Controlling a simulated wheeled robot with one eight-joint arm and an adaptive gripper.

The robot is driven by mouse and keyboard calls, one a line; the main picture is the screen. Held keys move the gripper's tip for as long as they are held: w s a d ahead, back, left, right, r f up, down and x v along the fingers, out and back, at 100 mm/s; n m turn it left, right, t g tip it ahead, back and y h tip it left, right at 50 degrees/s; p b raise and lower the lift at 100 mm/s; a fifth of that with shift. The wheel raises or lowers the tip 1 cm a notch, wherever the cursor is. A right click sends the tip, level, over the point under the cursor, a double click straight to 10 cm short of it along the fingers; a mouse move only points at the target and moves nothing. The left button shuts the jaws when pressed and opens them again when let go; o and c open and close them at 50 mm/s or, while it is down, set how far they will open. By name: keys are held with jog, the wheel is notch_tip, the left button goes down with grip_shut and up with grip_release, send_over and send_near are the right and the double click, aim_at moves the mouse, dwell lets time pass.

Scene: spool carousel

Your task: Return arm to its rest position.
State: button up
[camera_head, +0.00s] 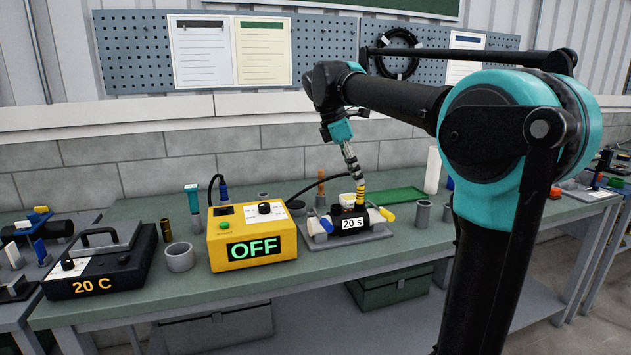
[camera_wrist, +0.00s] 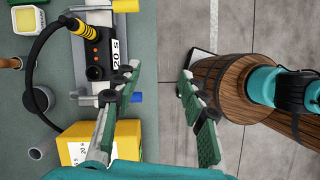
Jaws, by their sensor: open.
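My gripper (camera_head: 351,165) hangs from the teal wrist above the bench, fingers pointing down. In the wrist view my gripper (camera_wrist: 158,82) is open, with its two green-padded fingers spread wide and nothing between them. A black device labelled "20 s" (camera_head: 349,224) sits on a grey plate on the bench, below the fingers in the head view. In the wrist view the device (camera_wrist: 101,55) lies left of the fingers, apart from the gap between them. Its yellow-banded cable end (camera_wrist: 82,28) shows there too. My arm is extended and bent over the bench.
A yellow box reading "OFF" (camera_head: 252,238) stands left of the device, and a black case reading "20 C" (camera_head: 98,262) farther left. Grey cups (camera_head: 180,257) and a white cylinder (camera_head: 432,170) stand on the green bench (camera_head: 330,262). A pegboard wall (camera_head: 130,55) is behind.

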jog(key=s+d+f+m+t+y, duration=0.1)
jog(key=s+f+m, duration=0.5)
jog(key=f, duration=0.6)
jog(key=s+d+f+m+t+y, duration=0.1)
jog(key=s+d+f+m, duration=0.3)
jog(key=f, duration=0.7)
jog(key=s+d+f+m+t+y, duration=0.1)
jog(key=s+d+f+m+y, duration=0.1)
jog(key=s+f+m, duration=0.7)
notch_tip(320, 180, down, 4)
jog(key=shift+s+d+r+t, duration=0.2)
jog(key=shift+s+d+t, duration=0.1)
jog(key=shift+s+d, duration=0.6)
